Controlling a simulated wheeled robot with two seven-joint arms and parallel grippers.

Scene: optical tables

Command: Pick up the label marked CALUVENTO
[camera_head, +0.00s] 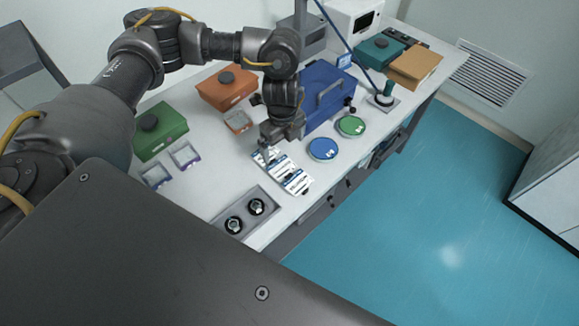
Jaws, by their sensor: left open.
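Several white labels with blue print lie in a row on the white table. The near label (297,183) and the middle label (281,168) show most clearly. The far label (262,155) is partly under my left gripper. The lettering is too small to read, so I cannot tell which is marked CALUVENTO. My left gripper (268,148) is open and points down over the far end of the row. I cannot tell whether its fingers touch a label. My right gripper is not in view.
A blue toolbox (325,95) stands behind the labels. Blue (323,149) and green (351,126) discs lie to the right. A grey holder (228,222) with two round black items is in front. Green (161,138) and orange (226,90) boxes stand left. Blue floor (440,215) lies clear to the right.

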